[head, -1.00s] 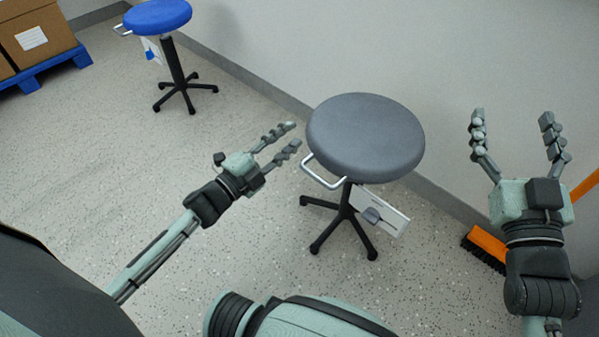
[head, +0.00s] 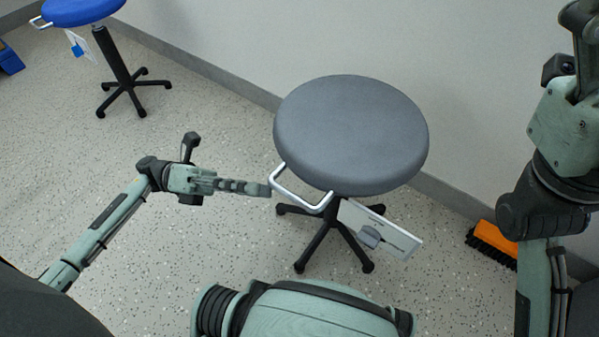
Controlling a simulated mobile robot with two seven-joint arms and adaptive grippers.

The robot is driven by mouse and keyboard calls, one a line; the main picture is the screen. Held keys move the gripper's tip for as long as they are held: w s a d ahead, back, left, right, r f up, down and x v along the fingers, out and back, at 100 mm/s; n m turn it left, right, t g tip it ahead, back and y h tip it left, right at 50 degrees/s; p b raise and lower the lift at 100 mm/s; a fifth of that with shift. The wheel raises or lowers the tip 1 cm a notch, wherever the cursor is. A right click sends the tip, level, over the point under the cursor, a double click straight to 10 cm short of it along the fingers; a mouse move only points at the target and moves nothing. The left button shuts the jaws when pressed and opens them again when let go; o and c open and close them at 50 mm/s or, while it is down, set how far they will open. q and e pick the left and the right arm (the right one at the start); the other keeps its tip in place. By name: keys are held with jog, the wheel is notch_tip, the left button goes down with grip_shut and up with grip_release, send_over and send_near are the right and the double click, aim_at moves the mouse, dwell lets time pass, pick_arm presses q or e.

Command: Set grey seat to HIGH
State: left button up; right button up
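The grey seat (head: 352,130) is a round stool top in the middle of the head view, on a black post with a star base. A silver loop handle (head: 300,190) sticks out at its front left. A white panel with a small grey knob (head: 370,237) hangs below the seat; its markings are too small to read. My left gripper (head: 262,188) is just left of the handle, its fingers seen edge-on and overlapping, with nothing visible in them. Whether it touches the handle is unclear. My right gripper (head: 572,55) is at the upper right, partly cut off by the frame edge.
A blue stool (head: 82,10) stands at the back left, with a blue object (head: 10,60) at the left edge. An orange brush (head: 490,240) lies on the floor at the right by the wall.

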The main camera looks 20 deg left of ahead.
aim_at(291, 193)
pick_arm(q)
jog(key=x, duration=0.7)
jog(key=shift+d, duration=0.4)
jog(key=shift+c, duration=0.3)
grip_shut()
